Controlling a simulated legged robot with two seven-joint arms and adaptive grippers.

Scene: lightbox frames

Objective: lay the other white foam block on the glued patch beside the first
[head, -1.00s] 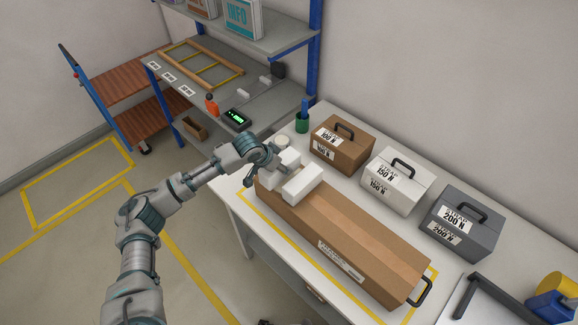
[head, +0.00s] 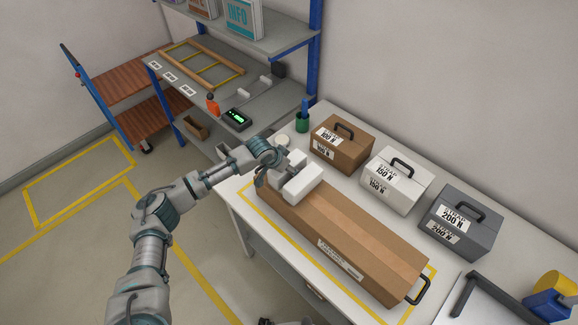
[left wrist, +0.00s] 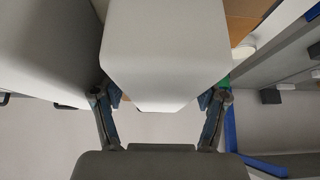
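One white foam block (head: 304,182) lies on the end of the long cardboard box (head: 350,233) in the head view. It also fills the left side of the left wrist view (left wrist: 48,45). My left gripper (head: 277,173) is at the same end of the box, shut on the other white foam block (left wrist: 165,48), with one finger at each side of it. The held block is beside the first, with a narrow gap between them in the wrist view. I cannot tell whether its underside touches the box. The glued patch is hidden. My right gripper is not in view.
Brown (head: 342,146), white (head: 397,182) and grey (head: 460,224) handled cases stand along the table's back. A green cup (head: 302,123) and a small round white container (head: 283,141) are near the box's far end. A shelf with a scale (head: 236,118) stands beyond.

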